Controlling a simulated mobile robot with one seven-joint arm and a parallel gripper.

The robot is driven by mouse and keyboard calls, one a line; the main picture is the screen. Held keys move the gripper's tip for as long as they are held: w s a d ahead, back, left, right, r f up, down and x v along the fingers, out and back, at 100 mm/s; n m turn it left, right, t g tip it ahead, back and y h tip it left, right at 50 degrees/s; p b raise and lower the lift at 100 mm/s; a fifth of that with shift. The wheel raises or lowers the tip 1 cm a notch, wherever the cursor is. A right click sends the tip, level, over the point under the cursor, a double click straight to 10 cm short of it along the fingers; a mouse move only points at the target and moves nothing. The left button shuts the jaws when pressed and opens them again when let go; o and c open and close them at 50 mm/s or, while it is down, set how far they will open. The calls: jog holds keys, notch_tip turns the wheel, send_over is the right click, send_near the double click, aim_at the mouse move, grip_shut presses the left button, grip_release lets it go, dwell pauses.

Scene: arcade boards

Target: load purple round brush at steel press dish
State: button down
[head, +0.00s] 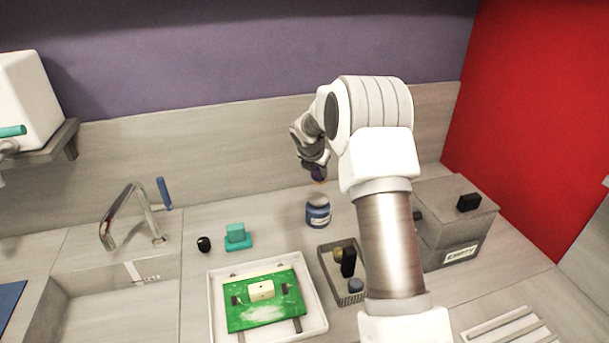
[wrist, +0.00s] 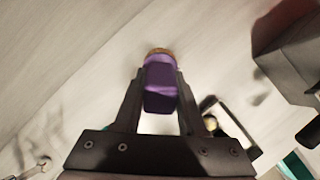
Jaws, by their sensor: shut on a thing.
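The purple round brush (wrist: 160,85) is between the two fingers of my gripper (wrist: 160,88) in the wrist view, its tan tip pointing away from the palm. In the head view my gripper (head: 314,166) hangs behind my arm, and a small purple part of the brush (head: 319,174) shows at its lower end, above the counter. Below it, apart from it, stands a blue jar with a grey metal-looking top (head: 318,205), which seems to be the steel press dish. My arm hides part of the gripper in the head view.
A white tray (head: 216,312) holds a green board (head: 262,315) in front. A dark wire basket (head: 329,272) with small items stands right of it. A teal block (head: 237,238) and black knob (head: 204,244) stand left. A grey box (head: 455,215) stands right.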

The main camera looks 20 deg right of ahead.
aim_at(317, 182)
jog(key=shift+w+r, duration=0.1)
jog(key=shift+r, duration=0.15)
jog(key=shift+f, duration=0.25)
notch_tip(317, 182, down, 6)
jog(key=b, duration=0.5)
jog(key=shift+r, duration=0.2)
jog(key=shift+f+b, duration=0.6)
jog(key=shift+f, duration=0.6)
dwell(2.5)
notch_tip(317, 182, up, 7)
jog(key=p, duration=0.6)
jog(key=shift+r+p, duration=0.15)
jog(key=shift+p, duration=0.2)
dwell(0.4)
